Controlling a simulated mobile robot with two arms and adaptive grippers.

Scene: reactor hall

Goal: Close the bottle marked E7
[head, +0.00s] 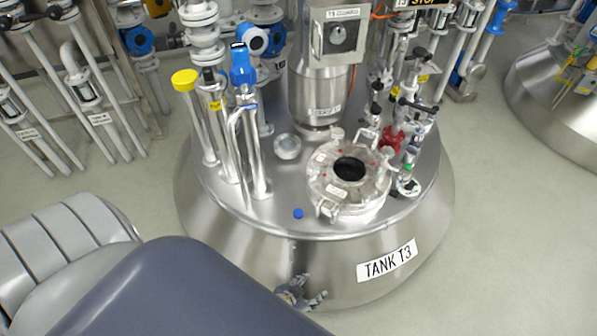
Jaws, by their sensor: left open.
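No label reading E7 is legible, and I cannot pick out the marked bottle with certainty. A small blue cap (298,213) lies on the steel top of the tank (240,215), near its front edge. A round, clear glass-like piece (288,147) sits on the tank top behind the cap; I cannot tell whether it is a bottle. My left gripper (312,297) is open and looks empty, in front of the tank's side below the cap. My left arm hides part of it. My right gripper is not in view.
A round hatch with a dark opening (350,169) stands right of the cap. A motor column (322,85) and valves (393,139) stand behind. The front tank top is mostly clear.

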